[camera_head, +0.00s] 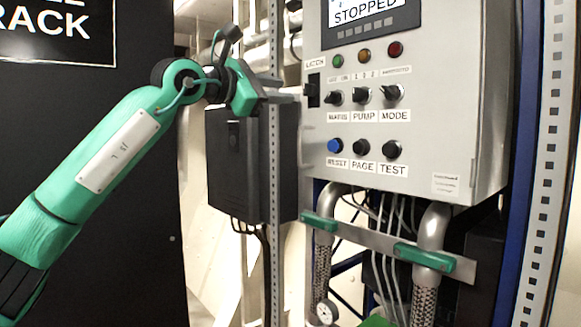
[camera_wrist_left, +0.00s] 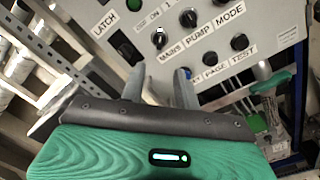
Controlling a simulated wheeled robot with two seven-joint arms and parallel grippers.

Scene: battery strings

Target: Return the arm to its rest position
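My left arm (camera_head: 110,155) reaches up from the lower left in the head view. Its gripper (camera_head: 280,90) is raised in front of the dark box, just left of the control panel (camera_head: 440,120). In the left wrist view, the two grey fingers (camera_wrist_left: 160,88) stand apart with nothing seen between them. They point towards the panel, below the latch switch and the knobs. Whether the fingertips touch anything cannot be told. My right gripper is not seen.
The panel has a display (camera_head: 365,14) reading STOPPED, lamps, a latch switch (camera_head: 313,90), knobs and a blue reset button (camera_head: 335,146). A perforated post (camera_head: 276,200) and a dark box (camera_head: 225,165) stand left of it. Pipes with green handles (camera_head: 425,257) run below.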

